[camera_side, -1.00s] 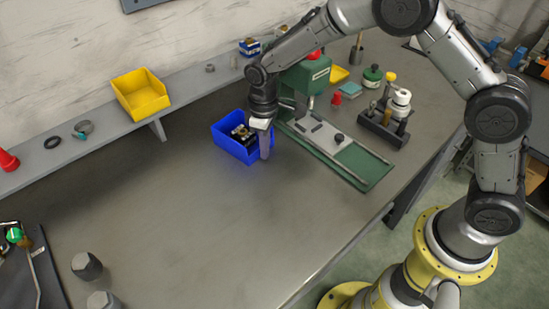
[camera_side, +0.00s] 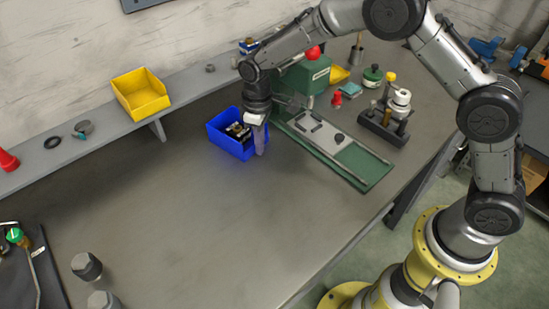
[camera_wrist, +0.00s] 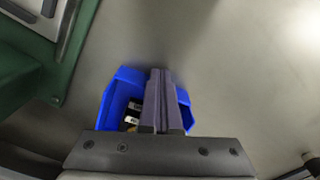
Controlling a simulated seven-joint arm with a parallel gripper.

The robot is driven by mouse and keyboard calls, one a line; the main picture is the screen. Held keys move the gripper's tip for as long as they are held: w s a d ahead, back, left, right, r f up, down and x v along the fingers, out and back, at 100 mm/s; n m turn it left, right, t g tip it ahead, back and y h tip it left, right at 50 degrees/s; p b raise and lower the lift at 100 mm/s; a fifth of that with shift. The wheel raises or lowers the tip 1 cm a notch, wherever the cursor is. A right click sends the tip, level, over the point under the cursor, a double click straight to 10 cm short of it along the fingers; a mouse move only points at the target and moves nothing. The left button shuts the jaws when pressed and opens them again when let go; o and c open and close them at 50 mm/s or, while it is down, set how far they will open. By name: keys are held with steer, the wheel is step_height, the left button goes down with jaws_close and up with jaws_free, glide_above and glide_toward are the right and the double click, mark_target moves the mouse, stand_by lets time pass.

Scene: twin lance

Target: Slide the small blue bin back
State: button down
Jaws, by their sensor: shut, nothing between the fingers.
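The small blue bin (camera_side: 226,144) stands on the grey workbench, just left of the green machine base, with dark and brass-coloured parts inside. My gripper (camera_side: 260,151) is shut and empty, pointing down at the bin's near right side. In the wrist view the blue bin (camera_wrist: 116,96) shows behind my closed fingers (camera_wrist: 159,72), which hide its middle. The fingers look very close to the bin's wall; I cannot tell if they touch it.
The green machine (camera_side: 350,160) stands close on the bin's right. A shelf with a yellow bin (camera_side: 141,95) runs along the wall behind. A black holder with tools (camera_side: 383,125) stands further right.

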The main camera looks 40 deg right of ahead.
mark_target(250, 136)
steer(key=shift+w, duration=0.15)
steer(key=shift+w, duration=0.85)
steer(key=shift+w, duration=0.2)
steer(key=shift+w, duration=0.8)
steer(key=shift+s+r, duration=0.1)
steer(key=shift+s, duration=0.2)
step_height(250, 136, up, 9)
stand_by(1.1)
